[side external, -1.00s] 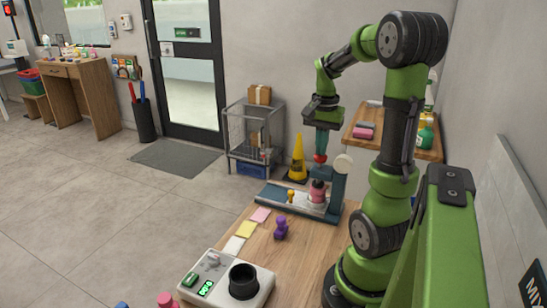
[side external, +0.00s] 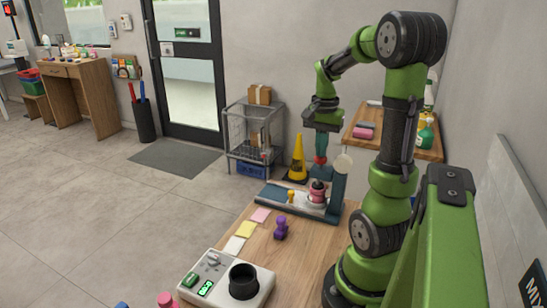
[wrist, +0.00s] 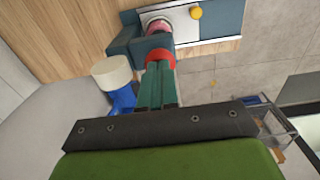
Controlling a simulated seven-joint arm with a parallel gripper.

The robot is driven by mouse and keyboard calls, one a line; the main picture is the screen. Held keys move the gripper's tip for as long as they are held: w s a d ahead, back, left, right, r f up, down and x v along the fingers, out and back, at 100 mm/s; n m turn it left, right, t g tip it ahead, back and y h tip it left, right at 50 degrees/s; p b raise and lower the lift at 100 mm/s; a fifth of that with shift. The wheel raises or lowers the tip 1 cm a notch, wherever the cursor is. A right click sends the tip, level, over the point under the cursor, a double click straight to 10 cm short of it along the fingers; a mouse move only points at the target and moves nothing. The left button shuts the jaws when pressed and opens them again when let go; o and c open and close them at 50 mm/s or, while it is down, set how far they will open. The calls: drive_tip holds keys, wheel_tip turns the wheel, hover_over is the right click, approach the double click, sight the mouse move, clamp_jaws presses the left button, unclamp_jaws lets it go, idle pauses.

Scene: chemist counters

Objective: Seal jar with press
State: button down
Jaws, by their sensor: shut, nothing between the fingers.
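The press (side external: 337,188) stands at the far end of the wooden counter, with a teal column and a pale base plate. A pink jar (side external: 317,193) with a dark top sits on its base; its pink rim shows in the wrist view (wrist: 157,26). A red press part (side external: 320,161) is above the jar. My gripper (side external: 320,154) points down from above with its fingers together and empty. In the wrist view the fingertips (wrist: 160,68) meet the red part (wrist: 160,55); whether they press on it, I cannot tell. A cream round knob (wrist: 112,71) is beside the fingers.
A small yellow peg (side external: 291,195) stands on the press base. A yellow cone (side external: 298,165) and metal cart (side external: 252,140) stand behind.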

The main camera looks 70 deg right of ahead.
drive_tip(key=shift+r, duration=3.45)
drive_tip(key=shift+d, duration=0.1)
drive_tip(key=shift+w+d+f+n, duration=0.1)
drive_tip(key=shift+w+f+n, duration=0.1)
drive_tip(key=shift+f+n, duration=0.1)
drive_tip(key=w+a+f+n+t, duration=0.1)
drive_tip(key=w+a+n+t, duration=0.45)
drive_tip(key=a, duration=0.85)
drive_tip(key=a+n+t+y, duration=0.1)
drive_tip(key=a+n+y, duration=0.1)
drive_tip(key=a+n, duration=0.6)
drive_tip(key=a, duration=0.7)
drive_tip(key=shift+s+a+r+t, duration=0.25)
drive_tip(key=shift+s+a+t, duration=0.1)
drive_tip(key=shift+s, duration=0.05)
